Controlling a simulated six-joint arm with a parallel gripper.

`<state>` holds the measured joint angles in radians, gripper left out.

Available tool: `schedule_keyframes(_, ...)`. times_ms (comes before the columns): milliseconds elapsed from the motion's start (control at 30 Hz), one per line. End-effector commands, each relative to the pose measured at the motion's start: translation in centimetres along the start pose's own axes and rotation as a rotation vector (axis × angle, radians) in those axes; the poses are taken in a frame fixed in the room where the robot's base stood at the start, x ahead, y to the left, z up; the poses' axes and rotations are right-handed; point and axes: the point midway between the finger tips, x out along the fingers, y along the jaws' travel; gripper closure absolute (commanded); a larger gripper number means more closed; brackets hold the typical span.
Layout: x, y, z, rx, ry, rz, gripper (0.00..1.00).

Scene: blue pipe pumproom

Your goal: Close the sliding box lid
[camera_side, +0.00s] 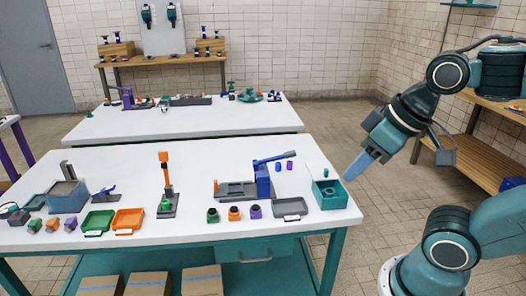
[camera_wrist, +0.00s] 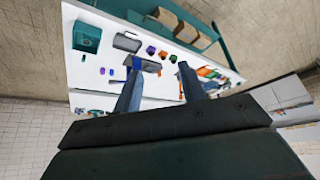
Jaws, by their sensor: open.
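A teal box (camera_side: 329,195) sits at the right end of the white front table. Its top looks dark inside with a small teal piece showing; how far its lid is slid is too small to tell. The box also shows at the upper left of the wrist view (camera_wrist: 88,37). My gripper (camera_side: 357,166) is up and to the right of the box in the side view, apart from it, with its fingers pointing down and left. In the wrist view its two fingers (camera_wrist: 160,65) are spread with nothing between them.
A grey tray (camera_side: 290,208) lies just left of the box. A blue lever press (camera_side: 262,180) and purple cylinders (camera_side: 284,166) stand further left and behind. Several coloured knobs, bins and fixtures fill the table's left side. A second table (camera_side: 185,120) stands behind.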

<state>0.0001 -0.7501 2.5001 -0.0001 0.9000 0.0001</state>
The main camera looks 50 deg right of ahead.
Motion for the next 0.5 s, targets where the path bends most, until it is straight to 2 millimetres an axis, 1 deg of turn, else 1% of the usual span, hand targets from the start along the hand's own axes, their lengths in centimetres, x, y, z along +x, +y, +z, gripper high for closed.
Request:
schedule_keyframes(167, 0.0, 0.1, -0.2, 0.005, -0.003, 0.002, 0.65)
schedule_keyframes(267, 0.0, 0.3, -0.7, 0.017, -0.012, 0.008, 0.65)
schedule_keyframes(367, 0.1, 0.8, -1.6, 0.039, -0.028, 0.018, 0.65)
schedule_keyframes(500, 0.5, 1.8, -3.5, 0.086, -0.061, 0.039, 0.65)
